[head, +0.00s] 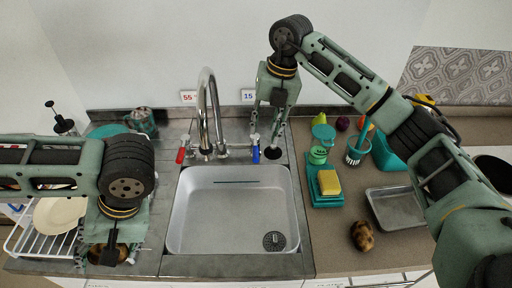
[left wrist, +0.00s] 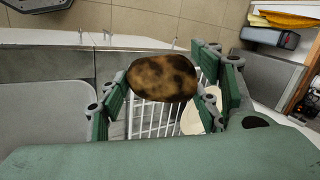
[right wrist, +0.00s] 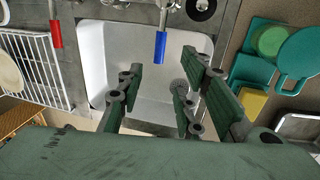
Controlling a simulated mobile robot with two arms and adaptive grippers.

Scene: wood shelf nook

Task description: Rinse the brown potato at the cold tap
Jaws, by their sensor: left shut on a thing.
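A brown, mottled potato (head: 108,256) is held in my left gripper (head: 107,262) at the lower left, above the counter by the dish rack. It fills the space between the fingers in the left wrist view (left wrist: 163,77). The steel tap (head: 208,105) stands behind the sink (head: 225,215), its spout curving over the back of the basin. It has a red lever (head: 181,155) on the left and a blue lever (head: 256,155) on the right. My right gripper (head: 267,132) is open and empty, just above the blue lever, which also shows in the right wrist view (right wrist: 160,47).
Another brown mottled lump (head: 362,236) lies on the right counter near a metal tray (head: 395,207). A yellow sponge (head: 329,182) lies on a teal holder right of the sink. A white dish rack (head: 40,240) stands at left. The basin is clear.

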